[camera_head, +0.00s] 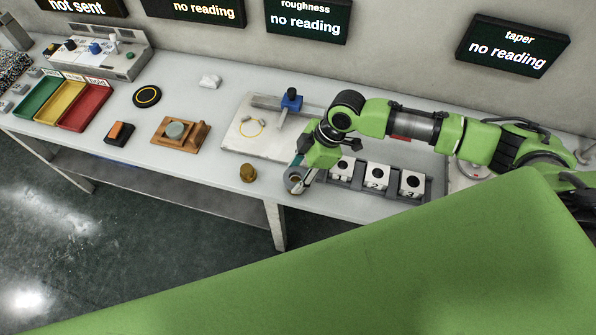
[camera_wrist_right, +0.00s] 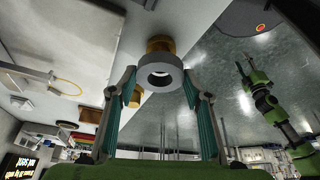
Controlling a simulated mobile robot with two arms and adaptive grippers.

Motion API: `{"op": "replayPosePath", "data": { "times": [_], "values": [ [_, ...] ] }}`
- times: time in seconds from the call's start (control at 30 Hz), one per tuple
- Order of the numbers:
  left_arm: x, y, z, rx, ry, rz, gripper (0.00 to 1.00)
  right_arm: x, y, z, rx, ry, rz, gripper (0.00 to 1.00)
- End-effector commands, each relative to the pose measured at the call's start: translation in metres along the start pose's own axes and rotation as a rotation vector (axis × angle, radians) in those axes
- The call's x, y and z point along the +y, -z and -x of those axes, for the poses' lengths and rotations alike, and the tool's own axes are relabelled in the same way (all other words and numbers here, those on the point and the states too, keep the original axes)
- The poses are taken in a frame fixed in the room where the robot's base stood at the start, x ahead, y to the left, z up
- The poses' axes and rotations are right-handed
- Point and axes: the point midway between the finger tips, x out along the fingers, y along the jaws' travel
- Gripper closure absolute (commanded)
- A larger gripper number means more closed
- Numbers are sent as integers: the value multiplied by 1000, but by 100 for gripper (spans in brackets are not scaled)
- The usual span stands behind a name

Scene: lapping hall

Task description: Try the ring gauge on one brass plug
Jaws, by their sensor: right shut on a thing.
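My right gripper (camera_head: 296,178) is low at the front edge of the bench. It is shut on a grey ring gauge, which also shows between the fingers in the right wrist view (camera_wrist_right: 146,76). A brass plug (camera_wrist_right: 160,44) shows just beyond the ring in that view; I cannot tell whether they touch. Another brass plug (camera_head: 248,173) stands on the bench left of the gripper; it also shows in the wrist view (camera_wrist_right: 135,98). My left gripper (camera_wrist_right: 248,68) appears small and dark at the right of the wrist view, its jaws unclear.
A grey rack (camera_head: 357,184) of numbered white blocks stands right of the gripper. A pale plate (camera_head: 240,142) with a yellow circle and a blue-topped stand (camera_head: 291,100) lie behind. Green (camera_head: 38,97), yellow (camera_head: 60,101) and red (camera_head: 84,107) trays are at the left.

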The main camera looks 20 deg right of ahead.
Motion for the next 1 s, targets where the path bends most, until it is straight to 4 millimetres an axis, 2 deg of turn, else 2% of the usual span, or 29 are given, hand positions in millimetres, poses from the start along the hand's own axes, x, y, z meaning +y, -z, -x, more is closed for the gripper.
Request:
{"op": "replayPosePath", "data": {
  "times": [0.93, 0.97, 1.0],
  "values": [
    [0, 0, 4, 0, -1, 0, 60, 0, 0, -1, 1, 0, 0, 79],
    [0, 0, 4, 0, -1, 0, 60, 0, 0, -1, 1, 0, 0, 50],
    [0, 0, 4, -1, -1, 0, 60, 0, 0, -1, 1, 0, 0, 40]
  ]
}}
